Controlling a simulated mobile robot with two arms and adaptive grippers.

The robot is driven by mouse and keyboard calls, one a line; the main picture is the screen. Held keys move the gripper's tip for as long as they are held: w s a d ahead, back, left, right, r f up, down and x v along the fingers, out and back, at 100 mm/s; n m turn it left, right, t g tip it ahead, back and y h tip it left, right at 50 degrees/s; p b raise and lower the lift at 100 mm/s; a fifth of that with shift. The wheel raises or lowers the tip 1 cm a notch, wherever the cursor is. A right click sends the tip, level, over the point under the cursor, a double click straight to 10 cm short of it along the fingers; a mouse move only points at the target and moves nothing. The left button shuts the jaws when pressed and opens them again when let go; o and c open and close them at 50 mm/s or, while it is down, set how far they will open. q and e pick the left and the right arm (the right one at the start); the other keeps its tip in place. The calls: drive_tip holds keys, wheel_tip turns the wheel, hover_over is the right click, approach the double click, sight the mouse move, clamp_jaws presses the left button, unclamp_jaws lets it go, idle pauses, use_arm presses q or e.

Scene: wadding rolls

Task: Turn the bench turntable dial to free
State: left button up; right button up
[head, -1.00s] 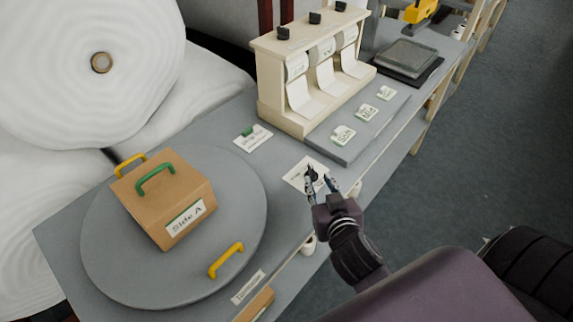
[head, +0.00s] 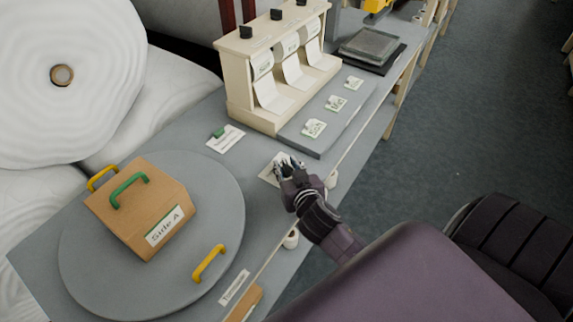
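The round grey turntable (head: 212,200) lies on the bench at the lower left. A brown box labelled "Side A" (head: 150,205) stands on it. A white label plate (head: 267,175) lies on the bench right of the turntable, and my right gripper (head: 287,163) is over it. The gripper covers most of the plate, so the dial and its setting are hidden. Whether the fingers are apart or closed on something is too small to tell. My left gripper is not in view.
A cream dispenser (head: 240,88) with paper strips and black knobs stands behind. A card with a green piece (head: 225,138) lies near it. A yellow handle (head: 209,263) sticks up from the turntable's front right. Large white rolls (head: 75,110) fill the left.

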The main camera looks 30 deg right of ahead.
clamp_jaws()
